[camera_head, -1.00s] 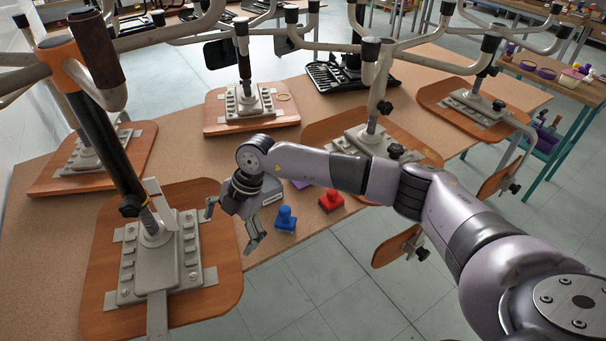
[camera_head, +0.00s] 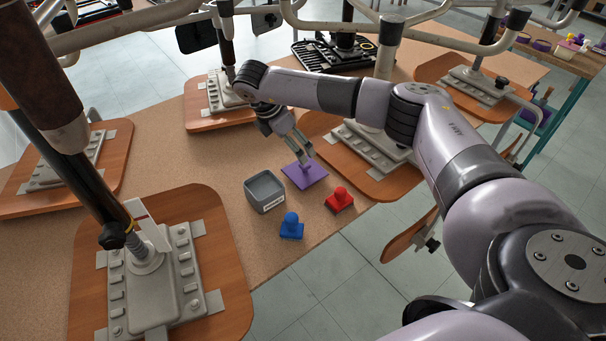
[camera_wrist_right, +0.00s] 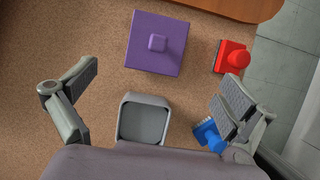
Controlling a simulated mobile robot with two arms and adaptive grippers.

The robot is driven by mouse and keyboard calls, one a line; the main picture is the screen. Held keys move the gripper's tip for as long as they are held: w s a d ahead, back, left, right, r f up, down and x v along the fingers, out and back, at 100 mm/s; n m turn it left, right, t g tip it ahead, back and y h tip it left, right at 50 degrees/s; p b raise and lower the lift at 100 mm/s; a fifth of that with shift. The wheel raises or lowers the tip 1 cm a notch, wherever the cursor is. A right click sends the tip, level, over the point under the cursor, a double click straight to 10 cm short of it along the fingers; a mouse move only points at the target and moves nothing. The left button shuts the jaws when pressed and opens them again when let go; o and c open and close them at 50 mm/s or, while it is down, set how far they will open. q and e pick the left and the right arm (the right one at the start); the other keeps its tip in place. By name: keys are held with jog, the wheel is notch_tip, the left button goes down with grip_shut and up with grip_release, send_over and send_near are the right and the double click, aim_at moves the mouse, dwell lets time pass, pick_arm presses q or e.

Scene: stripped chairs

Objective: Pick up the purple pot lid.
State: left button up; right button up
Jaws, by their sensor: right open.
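The purple pot lid (camera_head: 308,178) is square with a small knob and lies flat on the brown table. It also shows in the right wrist view (camera_wrist_right: 140,55), at the top middle. My right gripper (camera_head: 303,155) is open and empty. In the head view its fingers overlap the lid's far part; in the wrist view the lid lies beyond the fingertips, not between them. A grey square pot (camera_head: 265,192), open at the top, stands beside the lid. My left gripper is not in view.
Wooden chair seats with metal posts surround this spot, one (camera_head: 165,230) at left. Bare table (camera_head: 190,155) lies left of the pot.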

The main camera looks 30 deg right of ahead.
jog(key=b, duration=0.3)
send_over(305, 167)
jog(key=a, duration=0.2)
jog(key=f, duration=0.6)
jog(key=shift+w+d, duration=0.15)
jog(key=shift+w, duration=0.2)
jog(key=shift+b+x, duration=0.55)
jog(key=shift+x, duration=0.45)
jog(key=b+x, duration=0.3)
jog(key=x, duration=0.1)
jog(key=shift+f, duration=0.25)
jog(key=shift+w+f, duration=0.1)
jog(key=shift+f, duration=0.1)
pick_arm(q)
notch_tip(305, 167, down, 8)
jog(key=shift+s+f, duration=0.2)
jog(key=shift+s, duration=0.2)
pick_arm(e)
jog(key=shift+r, duration=0.1)
jog(key=shift+c, duration=0.4)
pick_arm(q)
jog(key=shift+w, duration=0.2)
pick_arm(e)
jog(key=c, duration=0.9)
